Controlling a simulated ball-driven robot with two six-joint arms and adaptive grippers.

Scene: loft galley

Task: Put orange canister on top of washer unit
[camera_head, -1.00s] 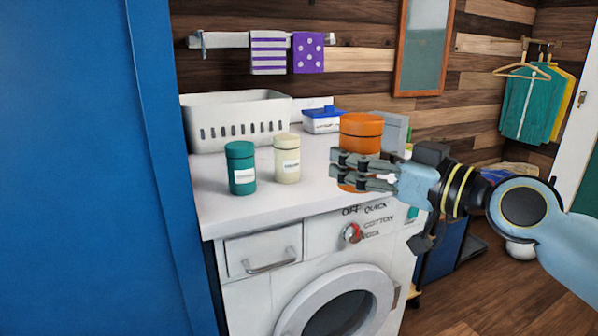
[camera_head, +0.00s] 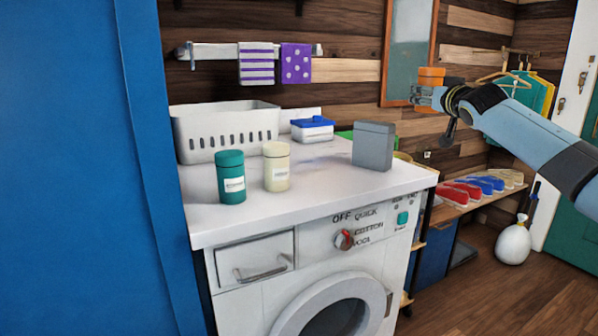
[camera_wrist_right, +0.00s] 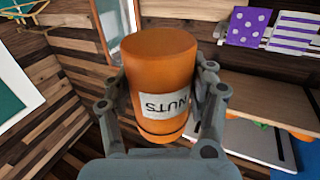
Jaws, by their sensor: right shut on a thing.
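The orange canister (camera_head: 431,76) is held up in the air, beyond the right end of the washer unit (camera_head: 318,200) in the head view. My right gripper (camera_head: 424,94) is shut on it, and its fingers partly cover the lower part. In the right wrist view the canister (camera_wrist_right: 160,85) sits between the two fingers (camera_wrist_right: 160,100), with a white label reading NUTS upside down. The washer unit has a white top, a drawer, a red dial and a round door. My left gripper is not in view.
On the washer top stand a green canister (camera_head: 230,178), a cream canister (camera_head: 276,167), a white basket (camera_head: 226,135), a blue-lidded box (camera_head: 312,130) and a grey box (camera_head: 373,146). The front middle and right of the top are clear. A low bench (camera_head: 475,196) holds shoes.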

